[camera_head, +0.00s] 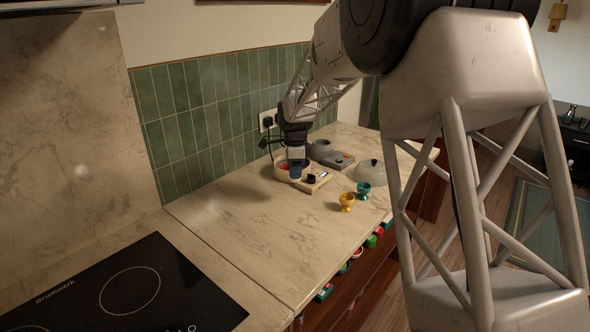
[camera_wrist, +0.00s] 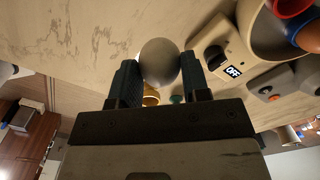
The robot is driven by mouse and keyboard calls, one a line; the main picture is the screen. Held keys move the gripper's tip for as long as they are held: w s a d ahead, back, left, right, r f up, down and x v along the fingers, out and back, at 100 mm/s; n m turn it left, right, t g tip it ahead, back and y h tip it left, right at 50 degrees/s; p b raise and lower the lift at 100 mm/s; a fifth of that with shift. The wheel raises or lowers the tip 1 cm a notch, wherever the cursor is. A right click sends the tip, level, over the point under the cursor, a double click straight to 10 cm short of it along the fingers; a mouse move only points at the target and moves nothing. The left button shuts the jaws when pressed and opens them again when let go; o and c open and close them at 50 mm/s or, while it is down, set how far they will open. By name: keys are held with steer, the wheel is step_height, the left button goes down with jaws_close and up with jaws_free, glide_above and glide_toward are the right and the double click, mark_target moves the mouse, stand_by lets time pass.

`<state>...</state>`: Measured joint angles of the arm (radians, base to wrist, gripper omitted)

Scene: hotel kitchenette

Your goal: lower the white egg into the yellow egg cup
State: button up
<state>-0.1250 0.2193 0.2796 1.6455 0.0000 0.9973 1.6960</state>
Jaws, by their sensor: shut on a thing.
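My gripper (camera_wrist: 158,82) is shut on the white egg (camera_wrist: 158,62), which looks grey in shadow between the two dark fingers. In the head view my gripper (camera_head: 296,172) hangs over the egg cooker's front part, and I cannot make out the egg there. The yellow egg cup (camera_head: 347,202) stands upright on the counter, to the right of and nearer than my gripper. In the wrist view the yellow cup (camera_wrist: 150,97) shows only in part, behind the egg and a finger. The egg and the cup are apart.
The egg cooker (camera_head: 313,184) has an OFF display and a bowl (camera_wrist: 262,40) of coloured eggs. A teal egg cup (camera_head: 363,189), a clear dome lid (camera_head: 369,172) and a grey appliance (camera_head: 339,161) stand nearby. The counter in front is clear up to the black cooktop (camera_head: 130,285).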

steer(key=shift+d+r, duration=0.1)
steer(key=shift+s+d+r, duration=0.2)
steer(key=shift+d+r, duration=0.35)
steer(key=shift+d, duration=0.05)
steer(key=d+r, duration=0.1)
steer(key=d, duration=0.1)
steer(key=s+d+r, duration=0.1)
steer(key=d, duration=0.1)
steer(key=s+d+r, duration=0.1)
steer(key=d, duration=0.1)
steer(key=shift+s+d+r, duration=0.15)
steer(key=shift+d+r, duration=0.05)
steer(key=shift+d, duration=0.15)
steer(key=shift+s+d+f, duration=0.45)
steer(key=shift+d+f, duration=0.15)
steer(key=shift+d, duration=0.8)
steer(key=shift+s+d+f, duration=0.5)
steer(key=shift+d+f, duration=0.1)
steer(key=shift+d, duration=0.8)
steer(key=shift+s+d+f, duration=0.45)
steer(key=shift+d+f, duration=0.15)
steer(key=shift+d, duration=0.8)
steer(key=shift+f, duration=0.2)
steer(key=shift+f, duration=0.3)
steer(key=shift+f, duration=2.1)
